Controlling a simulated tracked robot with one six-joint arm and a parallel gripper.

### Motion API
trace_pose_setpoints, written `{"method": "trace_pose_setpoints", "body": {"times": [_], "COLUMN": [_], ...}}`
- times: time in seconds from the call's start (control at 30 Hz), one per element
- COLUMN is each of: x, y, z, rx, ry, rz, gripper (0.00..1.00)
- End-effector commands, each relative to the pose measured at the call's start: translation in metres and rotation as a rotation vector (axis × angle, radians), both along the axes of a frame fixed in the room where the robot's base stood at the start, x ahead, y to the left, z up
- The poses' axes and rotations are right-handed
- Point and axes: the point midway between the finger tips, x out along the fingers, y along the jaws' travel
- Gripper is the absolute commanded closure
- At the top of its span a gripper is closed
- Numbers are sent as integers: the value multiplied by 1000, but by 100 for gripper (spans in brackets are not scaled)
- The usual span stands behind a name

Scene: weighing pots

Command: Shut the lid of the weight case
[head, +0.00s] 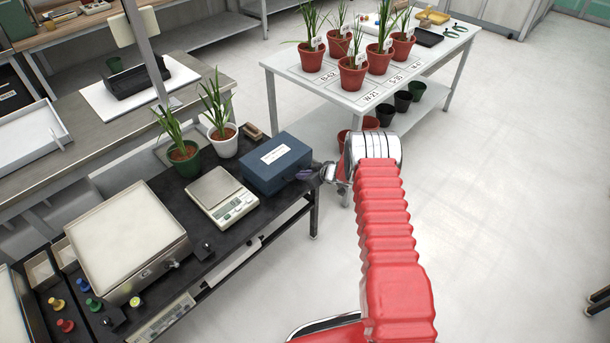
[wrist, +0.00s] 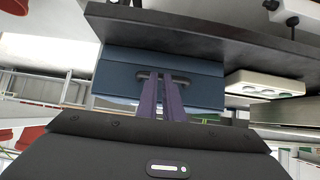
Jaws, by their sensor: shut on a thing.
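The weight case (head: 275,160) is a dark blue box with a white label on top, standing at the right end of the black bench. Its lid looks flat and down in the head view. My gripper (head: 306,173) is at the right side of the case. In the wrist view the blue side of the case (wrist: 118,65) faces me, with a dark handle (wrist: 184,78) on it. My two purple fingers (wrist: 160,82) are close together at this handle and shut on it. The fingertips partly cover the handle's middle.
A kitchen scale (head: 222,197) stands left of the case, close to it. Two potted plants (head: 185,150) stand behind the scale. A white table (head: 290,68) with several red pots is at the back right. The floor (head: 510,200) on the right is clear.

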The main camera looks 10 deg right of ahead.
Motion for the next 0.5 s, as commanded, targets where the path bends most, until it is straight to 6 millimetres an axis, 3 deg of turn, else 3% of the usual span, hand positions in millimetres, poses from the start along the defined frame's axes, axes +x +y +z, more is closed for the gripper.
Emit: {"method": "trace_pose_setpoints", "body": {"times": [0.03, 0.07, 0.43, 0.5], "x": [-12, -12, -19, -29], "y": [8, 8, -1, -7], "z": [-17, -15, 50, 43], "rx": [-6, -6, 0, 2], "ry": [32, 31, -15, -12], "rz": [5, 5, 3, 1], "gripper": [100, 100, 100, 100]}}
